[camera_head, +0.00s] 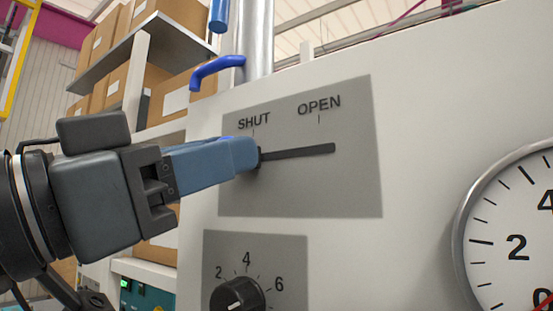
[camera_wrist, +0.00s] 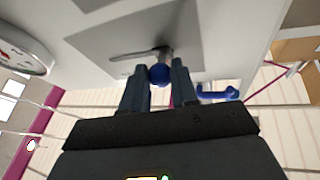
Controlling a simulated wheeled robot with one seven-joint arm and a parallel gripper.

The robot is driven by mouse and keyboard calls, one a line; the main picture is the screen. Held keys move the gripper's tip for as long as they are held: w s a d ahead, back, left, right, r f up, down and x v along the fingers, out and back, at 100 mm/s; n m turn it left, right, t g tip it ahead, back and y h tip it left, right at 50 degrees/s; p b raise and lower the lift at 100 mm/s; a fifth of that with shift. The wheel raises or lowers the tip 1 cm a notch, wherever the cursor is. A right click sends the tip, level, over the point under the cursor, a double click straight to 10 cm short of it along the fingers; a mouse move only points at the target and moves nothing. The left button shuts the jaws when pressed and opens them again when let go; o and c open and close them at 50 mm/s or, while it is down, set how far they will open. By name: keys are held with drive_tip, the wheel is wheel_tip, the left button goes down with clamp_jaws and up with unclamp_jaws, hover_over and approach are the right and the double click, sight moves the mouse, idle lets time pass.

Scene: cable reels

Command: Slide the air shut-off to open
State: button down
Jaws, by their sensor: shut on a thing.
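The air shut-off is a dark slot (camera_head: 300,152) in a grey panel (camera_head: 350,185) marked SHUT on the left and OPEN on the right. The slot also shows in the wrist view (camera_wrist: 132,55). My gripper (camera_head: 250,154) is at the slot's left end, under the SHUT mark. In the wrist view my gripper (camera_wrist: 158,84) is shut on the blue round knob (camera_wrist: 160,73), which sits on a short grey stem.
A dial knob (camera_head: 238,294) on a second grey panel is below. A round gauge (camera_head: 510,240) is at the right. A blue handle (camera_head: 218,68) on a pipe is above my gripper. Shelves with boxes stand behind at the left. The panel face right of my fingers is clear.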

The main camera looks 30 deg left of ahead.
drive_tip(key=d+b, duration=0.1)
drive_tip(key=d, duration=0.1)
drive_tip(key=d+b, duration=0.1)
drive_tip(key=d, duration=0.4)
drive_tip(key=shift+s+d+b, duration=0.2)
drive_tip(key=shift+s+b, duration=0.05)
drive_tip(key=shift+b, duration=0.15)
drive_tip(key=c, duration=0.9)
unclamp_jaws()
drive_tip(key=shift+o, duration=0.2)
drive_tip(key=b+v, duration=0.2)
drive_tip(key=v, duration=0.5)
drive_tip(key=shift+s+f, duration=0.2)
drive_tip(key=shift+s, duration=0.15)
drive_tip(key=shift+a, duration=0.15)
